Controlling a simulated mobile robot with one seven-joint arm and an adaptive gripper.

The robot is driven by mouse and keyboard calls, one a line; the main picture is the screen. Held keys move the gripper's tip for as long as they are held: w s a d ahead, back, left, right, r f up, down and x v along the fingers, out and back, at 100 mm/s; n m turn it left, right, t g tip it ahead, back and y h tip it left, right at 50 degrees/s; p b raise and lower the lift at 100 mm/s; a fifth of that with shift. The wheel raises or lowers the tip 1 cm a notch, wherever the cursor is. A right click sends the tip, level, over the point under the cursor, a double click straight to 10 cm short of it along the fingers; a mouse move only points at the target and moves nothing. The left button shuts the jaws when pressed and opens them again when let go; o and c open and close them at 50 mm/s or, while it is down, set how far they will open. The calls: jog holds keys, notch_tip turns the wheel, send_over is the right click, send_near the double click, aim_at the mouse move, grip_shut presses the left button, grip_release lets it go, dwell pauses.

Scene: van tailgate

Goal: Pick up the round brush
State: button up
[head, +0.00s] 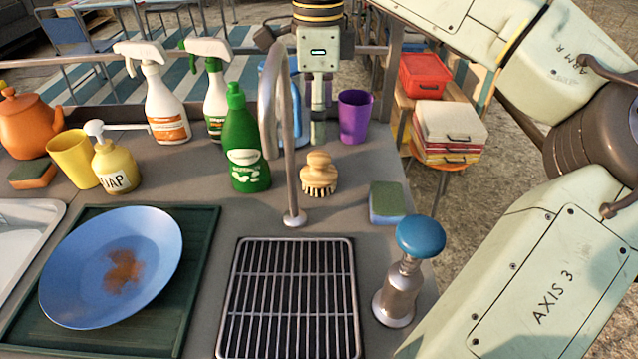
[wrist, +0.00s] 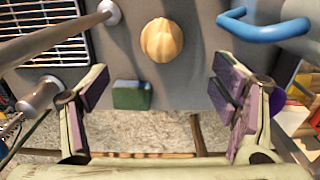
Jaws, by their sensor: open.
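The round brush (head: 319,175) has a light wooden knob on top and dark-tipped bristles below. It stands upright on the grey counter (head: 340,215), just right of the metal tap (head: 290,150). In the wrist view the brush (wrist: 162,40) shows from above, near the top middle. My gripper (head: 318,105) hangs behind the brush in the head view, partly seen and apart from it. In the wrist view my gripper (wrist: 160,88) has its padded fingers wide apart with nothing held between them. The brush lies beyond the fingertips, roughly centred between them.
A green-and-blue sponge (head: 387,203) lies right of the brush. A purple cup (head: 355,117) stands close to my gripper. A green bottle (head: 243,150) is left of the tap. A blue-topped metal fitting (head: 420,237) and a drain rack (head: 290,300) are in front.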

aim_at(319, 171)
notch_tip(319, 171, down, 2)
jog(key=shift+w+f, duration=0.1)
jog(key=shift+f, duration=0.05)
notch_tip(319, 171, down, 10)
jog(key=shift+p, duration=0.65)
jog(key=c, duration=1.3)
notch_tip(319, 171, up, 10)
jog(key=shift+r+b, duration=0.1)
jog(key=shift+b, duration=0.55)
jog(key=o, duration=0.6)
jog(key=c, duration=0.5)
